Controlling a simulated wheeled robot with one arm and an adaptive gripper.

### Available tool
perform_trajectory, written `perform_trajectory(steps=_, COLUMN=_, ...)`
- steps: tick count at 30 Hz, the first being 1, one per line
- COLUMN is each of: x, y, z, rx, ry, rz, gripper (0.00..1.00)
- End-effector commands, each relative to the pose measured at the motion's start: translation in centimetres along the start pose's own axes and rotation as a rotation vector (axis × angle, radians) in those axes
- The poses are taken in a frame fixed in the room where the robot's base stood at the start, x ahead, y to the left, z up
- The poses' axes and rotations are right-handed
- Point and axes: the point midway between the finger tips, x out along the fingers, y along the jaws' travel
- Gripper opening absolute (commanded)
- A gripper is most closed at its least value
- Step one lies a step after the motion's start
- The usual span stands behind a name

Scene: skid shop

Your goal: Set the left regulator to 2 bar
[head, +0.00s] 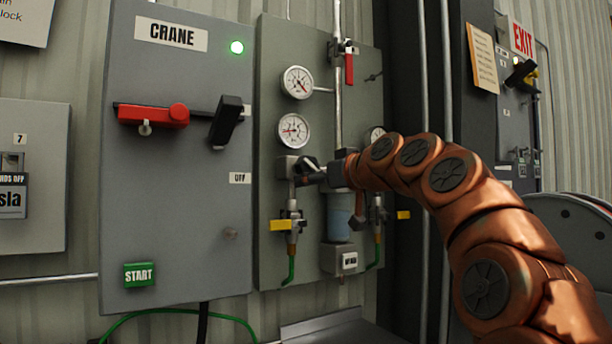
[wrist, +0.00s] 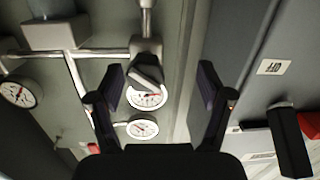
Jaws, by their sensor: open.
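The left regulator (head: 286,167) is a grey block on the pipework of the grey panel, with a round white gauge (head: 293,131) just above it. The gauge's scale is too small to read. My gripper (head: 312,172) is at the front of this regulator in the head view and partly covers it. In the wrist view, which looks upside down, the regulator's body (wrist: 146,47) and its grey handle (wrist: 148,77) show between the open fingers of my gripper (wrist: 161,82). The handle is nearer the left finger, and no contact shows. Its gauge (wrist: 147,97) lies partly behind the handle.
A second gauge (head: 298,82) sits higher up. A right-hand gauge (head: 375,134) is partly behind my arm. Yellow-handled valves (head: 281,225) hang below. The crane box (head: 178,260) stands close on the left, with a black lever (head: 226,121) jutting out.

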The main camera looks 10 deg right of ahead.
Motion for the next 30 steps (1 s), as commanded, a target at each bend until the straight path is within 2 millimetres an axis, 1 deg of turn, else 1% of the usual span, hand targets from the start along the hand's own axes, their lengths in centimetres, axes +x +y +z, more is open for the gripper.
perform_trajectory(steps=1, x=-0.1, y=0.7, z=-0.7, rx=-0.01, ry=0.028, rz=0.013, gripper=0.78)
perform_trajectory(steps=3, x=-0.2, y=1.4, z=-1.5, rx=-0.021, ry=0.057, rz=0.024, gripper=0.78)
perform_trajectory(steps=6, x=-0.5, y=1.9, z=-2.3, rx=-0.031, ry=0.081, rz=0.034, gripper=0.78)
perform_trajectory(steps=10, x=-0.4, y=2.1, z=-2.7, rx=-0.035, ry=0.091, rz=0.039, gripper=0.78)
perform_trajectory(steps=14, x=0.2, y=2.1, z=-2.9, rx=-0.035, ry=0.09, rz=0.039, gripper=0.78)
perform_trajectory(steps=17, x=1.1, y=2.2, z=-2.9, rx=-0.035, ry=0.089, rz=0.039, gripper=0.78)
perform_trajectory(steps=30, x=5.9, y=2.3, z=-3.3, rx=-0.034, ry=0.087, rz=0.039, gripper=0.78)
